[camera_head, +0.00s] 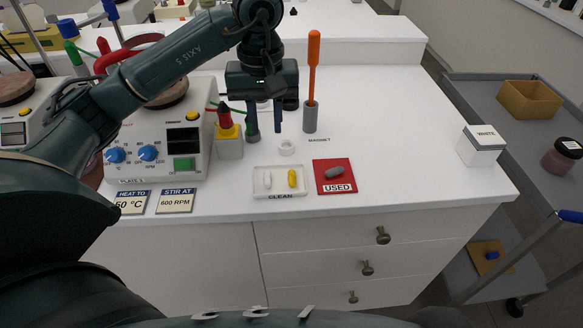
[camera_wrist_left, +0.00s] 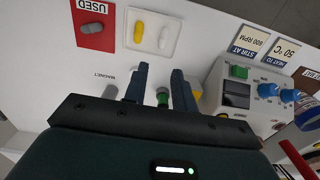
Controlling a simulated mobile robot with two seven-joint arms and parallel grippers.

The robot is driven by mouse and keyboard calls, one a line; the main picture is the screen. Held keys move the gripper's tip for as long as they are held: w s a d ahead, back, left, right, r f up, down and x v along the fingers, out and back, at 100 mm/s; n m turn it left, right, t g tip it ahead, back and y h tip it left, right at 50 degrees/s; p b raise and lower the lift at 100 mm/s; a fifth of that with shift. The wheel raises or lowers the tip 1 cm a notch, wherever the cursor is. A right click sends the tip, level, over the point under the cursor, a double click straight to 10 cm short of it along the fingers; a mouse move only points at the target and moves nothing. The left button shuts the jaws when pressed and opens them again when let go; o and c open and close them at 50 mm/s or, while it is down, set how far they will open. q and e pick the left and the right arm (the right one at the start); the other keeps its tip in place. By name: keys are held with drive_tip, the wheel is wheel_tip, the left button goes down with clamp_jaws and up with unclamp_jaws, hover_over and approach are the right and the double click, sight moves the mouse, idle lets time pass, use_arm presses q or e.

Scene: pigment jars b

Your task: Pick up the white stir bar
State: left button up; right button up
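The white stir bar (camera_head: 267,180) lies in the left part of a clear tray (camera_head: 280,194) marked CLEAN, beside a yellow stir bar (camera_head: 292,178). In the left wrist view the white bar (camera_wrist_left: 163,38) and yellow bar (camera_wrist_left: 139,32) lie in the tray, beyond my fingertips. My left gripper (camera_head: 264,130) points down above the bench, farther back than the tray. Its two fingers are apart in the left wrist view (camera_wrist_left: 159,78), and nothing is gripped between them. My right gripper is not in view.
A red USED card (camera_head: 347,187) holding a grey bar (camera_head: 335,172) lies right of the tray. An orange-handled rod stands in a grey holder (camera_head: 310,117) behind. Bench space right of the card is clear.

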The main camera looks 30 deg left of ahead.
use_arm(q)
hover_over(267, 175)
wheel_tip(267, 175, down, 7)
drive_tip(key=shift+d+r, duration=0.1)
drive_tip(key=shift+f+p, duration=0.95)
drive_tip(key=shift+f, duration=2)
drive_tip(key=shift+c, duration=0.5)
clamp_jaws()
